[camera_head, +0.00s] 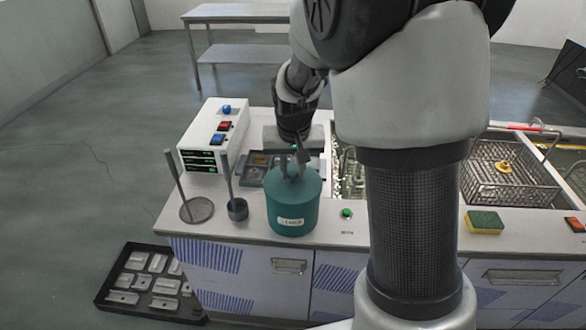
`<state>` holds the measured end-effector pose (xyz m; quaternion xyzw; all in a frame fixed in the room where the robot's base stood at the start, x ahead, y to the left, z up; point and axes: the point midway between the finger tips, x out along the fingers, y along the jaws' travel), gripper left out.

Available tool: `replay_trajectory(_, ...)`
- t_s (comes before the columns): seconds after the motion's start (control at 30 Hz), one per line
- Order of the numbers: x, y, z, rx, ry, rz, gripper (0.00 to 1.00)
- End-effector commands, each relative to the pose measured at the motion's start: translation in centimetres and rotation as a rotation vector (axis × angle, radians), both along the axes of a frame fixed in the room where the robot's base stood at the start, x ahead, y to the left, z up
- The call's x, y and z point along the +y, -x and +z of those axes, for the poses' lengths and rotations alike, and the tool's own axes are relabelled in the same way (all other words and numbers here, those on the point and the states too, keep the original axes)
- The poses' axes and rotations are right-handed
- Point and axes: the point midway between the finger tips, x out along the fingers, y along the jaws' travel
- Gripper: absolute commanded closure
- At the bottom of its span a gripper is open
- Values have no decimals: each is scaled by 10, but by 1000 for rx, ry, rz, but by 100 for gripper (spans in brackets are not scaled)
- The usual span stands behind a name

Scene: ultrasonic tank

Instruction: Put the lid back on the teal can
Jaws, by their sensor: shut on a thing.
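The teal can (292,214) stands upright near the front edge of the counter, with a white label on its front. A teal lid (281,177) is at the top of the can. It looks level there, but I cannot tell whether it is fully seated. My gripper (296,165) points down over the can and is shut on the lid at its top. My wrist and fingers hide part of the lid's far side.
A round perforated disc with a rod (197,210) and a small dark cup with a rod (238,210) stand left of the can. A white control box (213,140) is behind them. A green button (346,213), a sponge (484,222) and a wire basket (510,172) are to the right.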

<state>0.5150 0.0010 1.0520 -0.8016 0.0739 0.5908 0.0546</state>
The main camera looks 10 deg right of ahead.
Motion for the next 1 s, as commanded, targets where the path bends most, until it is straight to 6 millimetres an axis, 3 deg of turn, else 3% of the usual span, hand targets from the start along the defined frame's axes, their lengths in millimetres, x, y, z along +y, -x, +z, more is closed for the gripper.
replay_trajectory(0.93, 0, 0, -1, -1, 0, 0, 100)
replay_trajectory(0.97, 0, 0, -1, 0, 0, 0, 73)
replay_trajectory(1.0, 0, 0, -1, 0, 0, 0, 66)
